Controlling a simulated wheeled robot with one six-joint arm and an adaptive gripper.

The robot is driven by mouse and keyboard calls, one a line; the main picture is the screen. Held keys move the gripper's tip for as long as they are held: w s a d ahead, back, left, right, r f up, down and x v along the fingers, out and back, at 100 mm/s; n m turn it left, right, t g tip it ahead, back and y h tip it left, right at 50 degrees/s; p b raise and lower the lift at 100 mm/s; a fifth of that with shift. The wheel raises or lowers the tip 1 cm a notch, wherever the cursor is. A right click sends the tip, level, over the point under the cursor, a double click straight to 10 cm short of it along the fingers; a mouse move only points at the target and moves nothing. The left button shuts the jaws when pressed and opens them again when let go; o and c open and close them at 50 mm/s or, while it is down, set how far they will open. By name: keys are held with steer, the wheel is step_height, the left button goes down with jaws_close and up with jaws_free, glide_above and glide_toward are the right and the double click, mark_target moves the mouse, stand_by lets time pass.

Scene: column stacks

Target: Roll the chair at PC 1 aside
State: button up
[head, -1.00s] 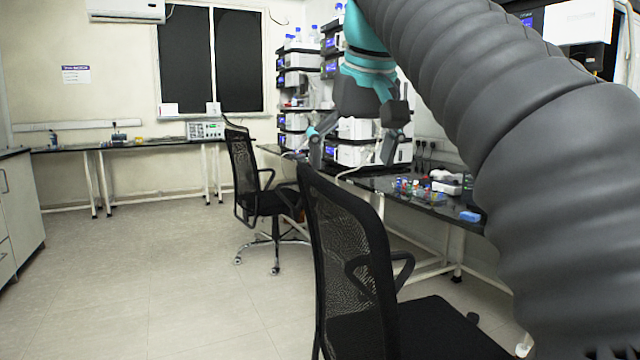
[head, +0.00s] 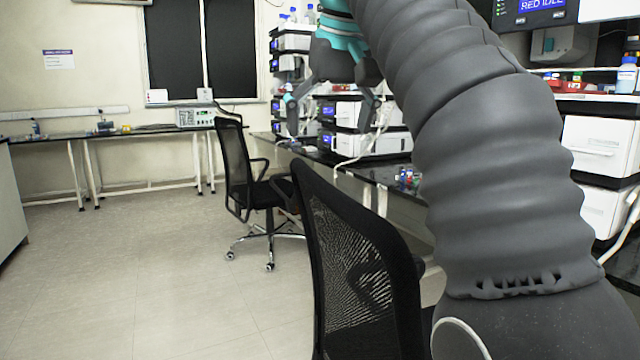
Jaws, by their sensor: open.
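Two black mesh-backed office chairs stand along the bench; no PC 1 label can be read, so I cannot tell which is the chair at PC 1. The near chair (head: 345,265) is close in front, its seat mostly cut off or hidden by my arm. The farther chair (head: 238,165) stands on a chrome base with castors, facing the bench. My gripper (head: 330,128) points down with its fingers apart and nothing between them. In the picture it appears above and behind the near chair's back, not touching it.
The dark bench (head: 345,168) on the right carries stacked white instrument columns (head: 350,115) and small coloured items. A side bench (head: 150,132) runs along the back wall. The tiled floor (head: 130,280) at left is clear. My arm covers much of the right side.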

mark_target(324, 180)
steer(key=b+x, duration=0.1)
steer(key=x, duration=0.5)
steer(key=b+x, duration=0.1)
steer(key=x, duration=0.5)
steer(key=shift+w+d+f+b, duration=0.1)
steer(key=shift+d+f+b, duration=0.15)
steer(key=shift+b, duration=0.1)
